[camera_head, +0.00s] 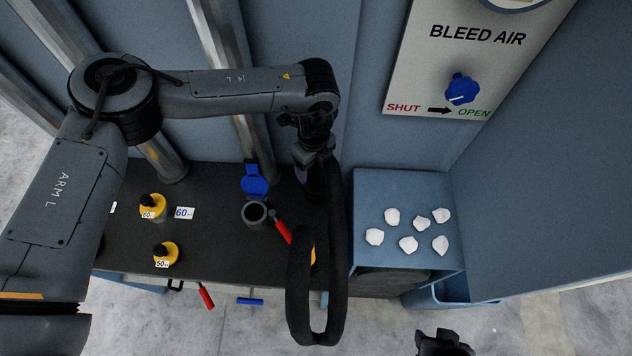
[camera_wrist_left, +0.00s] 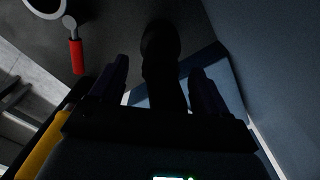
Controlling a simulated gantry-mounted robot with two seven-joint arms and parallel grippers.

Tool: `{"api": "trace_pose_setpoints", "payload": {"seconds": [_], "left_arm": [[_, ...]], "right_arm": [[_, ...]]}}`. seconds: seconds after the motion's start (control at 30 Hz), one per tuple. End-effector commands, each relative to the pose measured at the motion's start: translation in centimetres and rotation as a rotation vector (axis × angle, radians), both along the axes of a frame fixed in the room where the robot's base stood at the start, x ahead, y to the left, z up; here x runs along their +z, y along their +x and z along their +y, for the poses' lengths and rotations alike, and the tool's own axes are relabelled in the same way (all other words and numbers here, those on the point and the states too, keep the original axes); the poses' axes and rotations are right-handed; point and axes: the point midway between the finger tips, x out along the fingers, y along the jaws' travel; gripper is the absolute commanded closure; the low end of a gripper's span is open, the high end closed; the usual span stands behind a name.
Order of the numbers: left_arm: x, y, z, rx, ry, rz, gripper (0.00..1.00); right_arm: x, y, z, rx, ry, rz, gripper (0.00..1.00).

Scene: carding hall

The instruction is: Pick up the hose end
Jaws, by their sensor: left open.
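The thick black hose (camera_head: 298,290) hangs in a U-shaped loop at the front edge of the black bench, below my left gripper. My left gripper (camera_head: 312,180) points down over the bench's right end. In the left wrist view its two fingers (camera_wrist_left: 155,90) stand apart, with a dark, round-topped piece, apparently the hose end (camera_wrist_left: 160,45), between them. A gap shows on each side of it. Contact is too dark to judge. A black part at the bottom edge of the head view, apparently my right gripper (camera_head: 442,344), is mostly cut off.
The black bench (camera_head: 215,225) carries yellow-topped containers (camera_head: 165,255), a dark socket (camera_head: 254,214) with a blue cap (camera_head: 254,180), and a red handle (camera_head: 280,228). White lumps lie on the blue box (camera_head: 365,190) at right. A blue BLEED AIR knob (camera_head: 461,90) is on the wall panel.

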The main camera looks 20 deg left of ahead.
Motion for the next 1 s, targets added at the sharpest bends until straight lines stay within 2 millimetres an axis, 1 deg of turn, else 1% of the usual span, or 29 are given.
{"api": "trace_pose_setpoints", "payload": {"seconds": [0.1,0.27,0.37,0.53,0.63,0.77,0.97,1.0], "left_arm": [[-1.0,0.0,0.0,0.000,0.000,-0.001,0.24],[-1.7,0.0,-0.1,-0.001,0.000,-0.001,0.24],[-2.7,-0.1,-0.2,-0.002,0.001,0.000,0.24],[-5.0,-0.1,-0.4,-0.002,0.001,0.000,0.24],[-6.0,-0.1,-0.3,-0.001,0.000,0.000,0.24],[-6.5,-0.1,-0.4,-0.001,-0.001,-0.002,0.24],[-6.6,-0.1,-0.4,-0.001,-0.001,-0.002,0.24],[-6.6,-0.1,-0.4,-0.001,-0.001,-0.002,0.29]], "right_arm": [[0.0,0.0,0.0,0.001,-0.001,0.001,0.57],[0.1,0.0,0.0,0.000,-0.001,0.001,0.57],[0.3,0.0,0.0,-0.001,0.000,0.001,0.57],[0.5,0.0,0.1,-0.003,0.004,0.001,0.57],[0.5,0.0,0.1,-0.005,0.006,0.001,0.57],[0.5,0.0,0.2,-0.006,0.008,0.000,0.57],[0.5,0.0,0.2,-0.006,0.009,0.000,0.57],[0.5,0.0,0.2,-0.006,0.009,0.000,0.57]]}}
